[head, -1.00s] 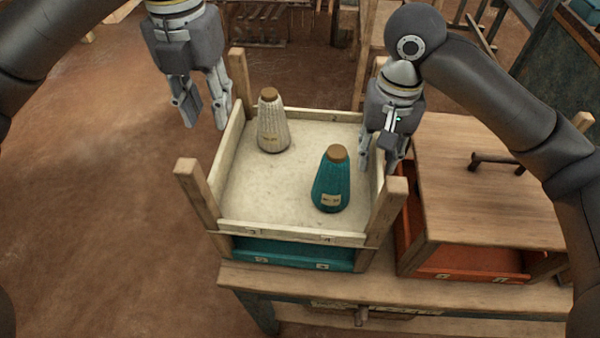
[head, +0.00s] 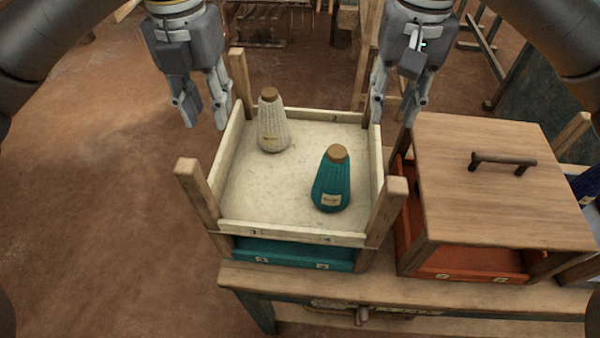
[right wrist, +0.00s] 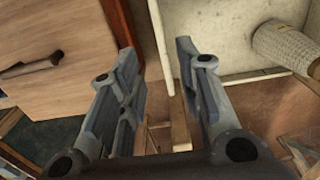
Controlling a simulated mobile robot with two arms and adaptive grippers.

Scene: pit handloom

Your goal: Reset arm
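My left gripper (head: 202,112) hangs at the upper left of the head view, fingers apart and empty, to the left of the cream tray (head: 295,228). My right gripper (head: 397,110) hangs above the tray's far right corner, fingers apart and empty. In the right wrist view the two fingers of the right gripper (right wrist: 158,62) stand apart with nothing between them. A white cone (head: 272,125) stands upright at the back left of the tray. A teal cone (head: 331,182) with a brown top stands at the tray's front right. Neither gripper touches a cone.
Wooden corner posts (head: 196,192) rise around the tray. A teal tray (head: 290,252) sits below it. An orange box (head: 470,262) with a wooden lid (head: 495,200) and dark handle (head: 503,160) stands to the right on the bench (head: 400,292). The floor at left is clear.

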